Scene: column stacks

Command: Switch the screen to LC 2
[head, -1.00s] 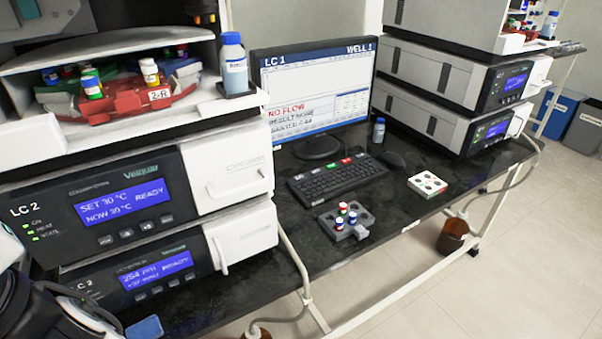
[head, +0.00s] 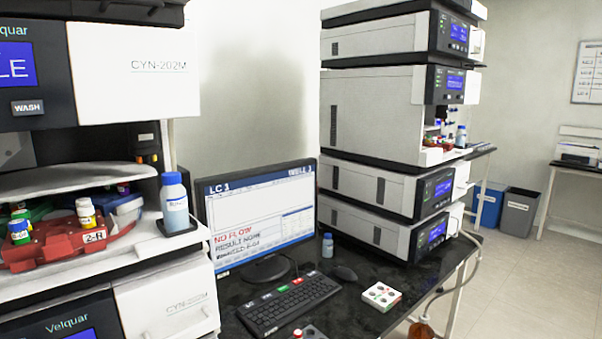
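The screen (head: 262,212) stands on the black bench between two instrument stacks. The black keyboard (head: 290,304) lies in front of the screen. It has a few coloured keys along its far edge, including a green one and a red one; their labels are too small to read. My gripper is not in view.
A white vial block (head: 381,296) sits near the bench's front edge. A blue-capped bottle (head: 175,203) stands on the left stack. Open floor (head: 520,290) lies at the right.

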